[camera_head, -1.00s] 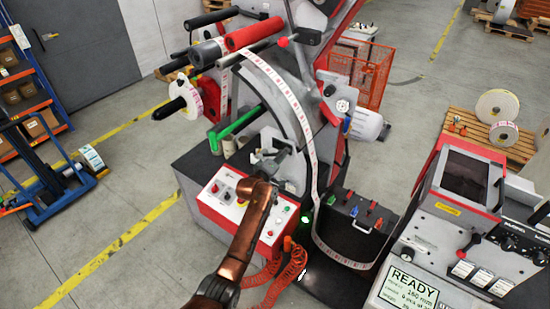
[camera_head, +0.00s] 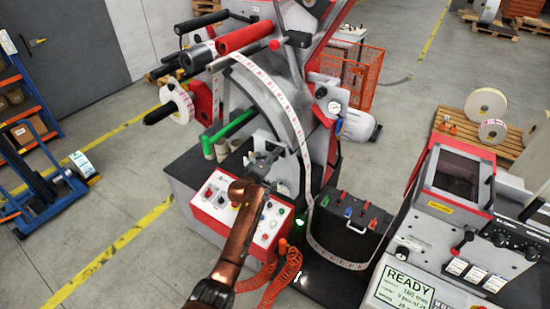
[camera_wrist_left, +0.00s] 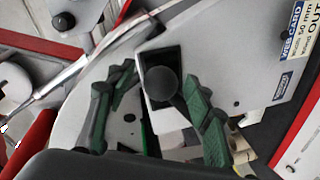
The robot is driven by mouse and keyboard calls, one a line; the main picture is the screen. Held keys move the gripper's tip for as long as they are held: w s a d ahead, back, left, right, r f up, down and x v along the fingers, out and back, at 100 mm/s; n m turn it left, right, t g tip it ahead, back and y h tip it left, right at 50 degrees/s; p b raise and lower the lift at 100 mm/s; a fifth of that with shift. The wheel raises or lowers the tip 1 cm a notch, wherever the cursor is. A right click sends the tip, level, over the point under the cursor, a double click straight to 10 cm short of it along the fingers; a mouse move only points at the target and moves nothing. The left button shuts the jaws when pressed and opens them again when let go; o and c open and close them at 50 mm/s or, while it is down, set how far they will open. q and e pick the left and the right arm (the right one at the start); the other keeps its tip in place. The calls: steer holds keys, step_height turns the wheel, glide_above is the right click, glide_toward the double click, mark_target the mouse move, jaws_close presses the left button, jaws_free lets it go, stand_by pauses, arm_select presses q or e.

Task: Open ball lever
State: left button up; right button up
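My left gripper (camera_head: 264,160) reaches up to the grey face of the label rewinder (camera_head: 300,110), above its control panel. In the left wrist view the left gripper (camera_wrist_left: 160,112) is open, with its green-padded fingers spread apart. A dark ball (camera_wrist_left: 160,82), seemingly the ball lever's knob, lies between the fingers, in front of a square dark recess. The fingers stand on either side of it, and I see no clear contact. The lever's shaft is hidden behind the ball. In the head view the gripper covers this spot. My right gripper is in neither view.
The control panel (camera_head: 240,216) with buttons sits just below my gripper. A green bar (camera_head: 230,124) and a red roller (camera_head: 245,37) stick out of the rewinder. A white label strip (camera_head: 291,108) curves down close to the gripper. A printer (camera_head: 440,230) stands at right.

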arm_select(q)
steer(key=shift+a, duration=0.1)
steer(key=shift+s+a, duration=0.15)
steer(key=shift+s, duration=0.4)
steer(key=v, duration=1.1)
steer(key=shift+w+r, duration=0.1)
